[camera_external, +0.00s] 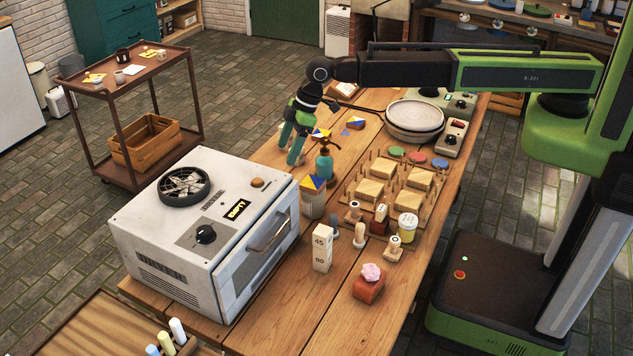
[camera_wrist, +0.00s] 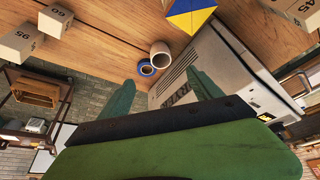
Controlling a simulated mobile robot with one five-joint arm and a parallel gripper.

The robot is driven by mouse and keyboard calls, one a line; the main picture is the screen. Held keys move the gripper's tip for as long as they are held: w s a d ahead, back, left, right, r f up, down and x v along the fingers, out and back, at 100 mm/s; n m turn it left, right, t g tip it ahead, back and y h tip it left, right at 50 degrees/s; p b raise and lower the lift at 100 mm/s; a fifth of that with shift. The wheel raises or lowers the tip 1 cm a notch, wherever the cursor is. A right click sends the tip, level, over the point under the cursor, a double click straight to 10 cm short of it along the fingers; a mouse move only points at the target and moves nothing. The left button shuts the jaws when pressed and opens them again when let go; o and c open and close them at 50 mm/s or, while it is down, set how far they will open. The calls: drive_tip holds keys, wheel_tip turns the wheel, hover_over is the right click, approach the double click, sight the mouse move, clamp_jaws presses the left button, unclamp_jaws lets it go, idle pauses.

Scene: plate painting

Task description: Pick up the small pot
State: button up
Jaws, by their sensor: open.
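My gripper (camera_external: 290,146) is open, with its two green fingers pointing down by the table's left edge, behind the dryer. In the wrist view, the fingers of my gripper (camera_wrist: 162,88) are spread apart with nothing between them. Beyond them in that view, a small round pot with a blue rim or blue contents (camera_wrist: 147,68) is on the table beside a white cylinder (camera_wrist: 160,54). I cannot pick out this blue pot in the external view. Another small pot, white and yellow (camera_external: 408,228), stands upright by the wooden rack, well right of my gripper.
The white dryer (camera_external: 160,232) stands at the front left. A teal pump bottle (camera_external: 325,162) and a jar topped by a blue-and-yellow tile (camera_external: 313,203) are near my gripper.

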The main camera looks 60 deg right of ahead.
drive_tip(key=b+x, duration=1.1)
drive_tip(key=x, duration=0.1)
drive_tip(key=shift+s+d, duration=0.1)
drive_tip(key=shift+d, duration=0.05)
drive_tip(key=shift+f, duration=0.25)
drive_tip(key=shift+r, duration=0.1)
drive_tip(key=b+x, duration=0.5)
drive_tip(key=shift+a, duration=0.3)
drive_tip(key=c, duration=1.5)
